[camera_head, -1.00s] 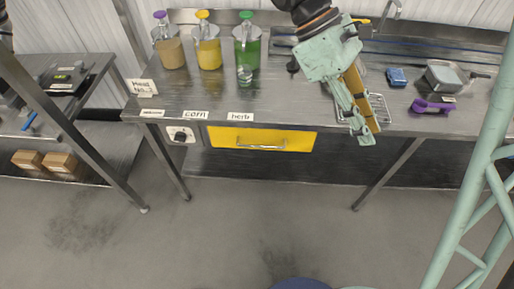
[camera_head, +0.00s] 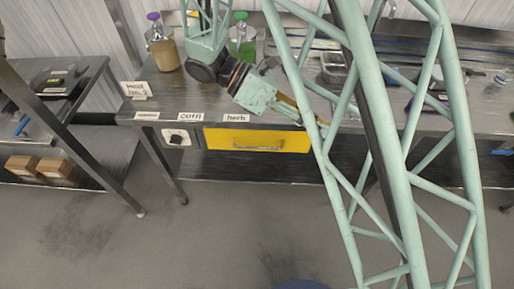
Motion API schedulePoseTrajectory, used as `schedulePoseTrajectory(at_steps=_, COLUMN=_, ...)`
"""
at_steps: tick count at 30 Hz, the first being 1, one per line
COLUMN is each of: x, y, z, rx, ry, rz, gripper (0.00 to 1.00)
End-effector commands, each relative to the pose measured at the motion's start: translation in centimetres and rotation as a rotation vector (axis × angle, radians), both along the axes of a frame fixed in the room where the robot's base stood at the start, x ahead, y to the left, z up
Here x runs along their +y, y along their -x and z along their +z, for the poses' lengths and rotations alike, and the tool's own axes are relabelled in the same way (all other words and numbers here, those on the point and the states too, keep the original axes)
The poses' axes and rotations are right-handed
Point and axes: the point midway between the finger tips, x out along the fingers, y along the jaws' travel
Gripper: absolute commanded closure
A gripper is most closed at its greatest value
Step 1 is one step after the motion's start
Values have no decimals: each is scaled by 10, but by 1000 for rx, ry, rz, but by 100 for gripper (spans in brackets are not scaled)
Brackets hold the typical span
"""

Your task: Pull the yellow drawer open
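My gripper (camera_head: 312,121) is above and to the right of the handle, near the table's front edge, and looks apart from the drawer. Its fingers point down and to the right. The lattice of my own structure partly covers the fingertips, so I cannot tell whether they are open or shut.
A jar with a purple lid (camera_head: 163,48) and one with a green lid (camera_head: 243,42) stand at the back of the table. A knob panel (camera_head: 177,137) is left of the drawer. Small label cards (camera_head: 190,117) line the front edge. The floor before the drawer is clear.

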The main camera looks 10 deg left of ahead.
Motion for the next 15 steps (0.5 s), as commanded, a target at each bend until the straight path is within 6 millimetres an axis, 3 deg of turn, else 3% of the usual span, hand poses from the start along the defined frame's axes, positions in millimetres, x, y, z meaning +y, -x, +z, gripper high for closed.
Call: schedulePoseTrajectory(at_steps=15, x=63, y=-19, z=-62, rx=181, ry=190, rz=293, gripper=81)
